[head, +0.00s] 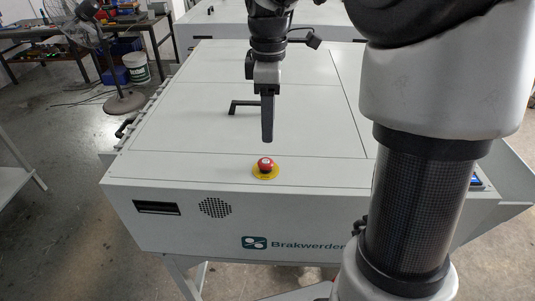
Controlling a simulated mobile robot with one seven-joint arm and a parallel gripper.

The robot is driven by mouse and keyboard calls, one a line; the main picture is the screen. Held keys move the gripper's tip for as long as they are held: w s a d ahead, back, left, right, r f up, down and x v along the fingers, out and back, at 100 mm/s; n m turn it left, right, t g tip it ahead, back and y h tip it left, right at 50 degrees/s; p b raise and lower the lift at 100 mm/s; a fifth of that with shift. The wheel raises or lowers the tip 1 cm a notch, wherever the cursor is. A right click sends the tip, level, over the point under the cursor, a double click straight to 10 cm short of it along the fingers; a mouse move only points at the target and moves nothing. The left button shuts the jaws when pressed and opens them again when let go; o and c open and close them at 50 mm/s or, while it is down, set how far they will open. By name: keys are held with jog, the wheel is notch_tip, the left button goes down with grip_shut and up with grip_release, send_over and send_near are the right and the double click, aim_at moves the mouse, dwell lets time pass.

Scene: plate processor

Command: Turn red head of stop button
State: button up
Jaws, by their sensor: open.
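The stop button's red head (265,164) sits on a yellow base (265,173) near the front edge of the plate processor's white top. My gripper (267,138) hangs above the machine's top, fingers pointing down, a little above and almost in line with the red head in the head view. It is open and apart from the button. The fingers overlap from this side, so the gap between them is hidden. I cannot tell how far behind the button they are.
The white plate processor (180,168) has a black handle (246,103) on its lid, behind my gripper. My arm covers the machine's right part. A fan (108,70) and a workbench (125,24) stand at the back left. The top around the button is clear.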

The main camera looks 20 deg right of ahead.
aim_at(268, 161)
notch_tip(268, 161, down, 11)
jog(key=shift+r, duration=0.1)
dwell(0.3)
jog(key=c, duration=1)
